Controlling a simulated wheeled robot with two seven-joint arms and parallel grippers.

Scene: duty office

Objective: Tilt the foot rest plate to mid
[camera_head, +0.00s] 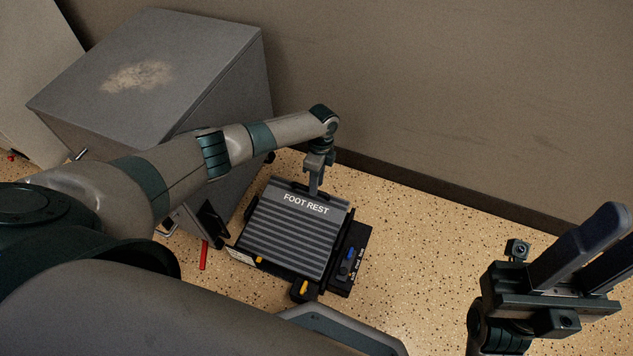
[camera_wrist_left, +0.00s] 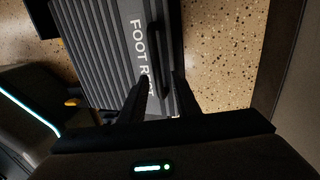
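The foot rest (camera_head: 288,236) stands on the floor, its ribbed grey plate marked FOOT REST. The plate also shows in the left wrist view (camera_wrist_left: 100,45). A dark side panel (camera_head: 338,278) on its right carries a blue marker (camera_head: 350,253) and small labels too small to read. My left gripper (camera_head: 314,190) points down at the plate's far edge. In the left wrist view, its fingers (camera_wrist_left: 161,80) are apart near a dark bar (camera_wrist_left: 157,55) at that edge; contact cannot be told. My right gripper (camera_head: 624,228) is raised at the right, fingers apart and empty.
A grey cabinet (camera_head: 160,70) stands behind and left of the foot rest. The wall (camera_head: 450,110) and its dark skirting run along the back. A red bar (camera_head: 204,255) is left of the foot rest. Speckled floor (camera_head: 420,240) to the right is clear.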

